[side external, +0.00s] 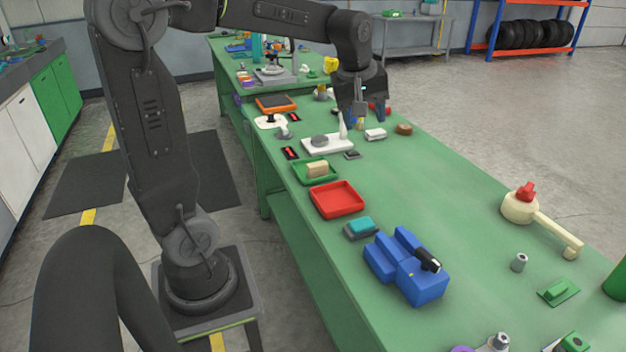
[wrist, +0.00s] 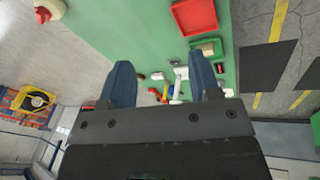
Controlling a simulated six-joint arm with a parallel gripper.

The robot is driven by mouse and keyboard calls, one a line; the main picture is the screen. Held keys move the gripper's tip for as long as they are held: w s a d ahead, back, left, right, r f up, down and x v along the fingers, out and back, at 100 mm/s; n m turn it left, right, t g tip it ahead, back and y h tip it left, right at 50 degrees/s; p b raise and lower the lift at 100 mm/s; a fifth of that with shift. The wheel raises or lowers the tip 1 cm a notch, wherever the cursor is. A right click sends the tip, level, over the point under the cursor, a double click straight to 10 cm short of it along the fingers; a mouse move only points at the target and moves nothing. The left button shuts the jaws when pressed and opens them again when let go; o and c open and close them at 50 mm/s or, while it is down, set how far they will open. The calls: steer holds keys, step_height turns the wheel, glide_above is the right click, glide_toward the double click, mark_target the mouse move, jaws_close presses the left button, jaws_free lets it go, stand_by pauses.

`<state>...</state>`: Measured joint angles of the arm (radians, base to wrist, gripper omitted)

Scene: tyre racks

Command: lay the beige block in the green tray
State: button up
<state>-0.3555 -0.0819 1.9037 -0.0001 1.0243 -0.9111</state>
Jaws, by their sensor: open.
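The beige block (side external: 317,169) lies inside the green tray (side external: 301,176) on the green table. In the wrist view the block (wrist: 207,47) shows small within the tray, near the top right. My gripper (side external: 364,119) is at the far part of the table, beyond and to the right of the tray, and apart from the block. In the wrist view its two blue fingers stand wide apart, with nothing held between them (wrist: 163,78).
A red tray (side external: 337,199) sits just nearer than the green tray. A white board (side external: 327,145) with grey and white items lies beyond it. A blue vise-like fixture (side external: 405,265) stands nearer. The table's middle right (side external: 430,185) is clear.

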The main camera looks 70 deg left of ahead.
steer(key=s+d+f+m+t+h, duration=0.1)
steer(key=s+d+f+m+t, duration=0.1)
steer(key=s+d+m, duration=1.1)
steer(key=s+f+m, duration=0.1)
steer(key=s, duration=0.2)
steer(key=shift+f, duration=0.15)
steer(key=shift+d, duration=0.1)
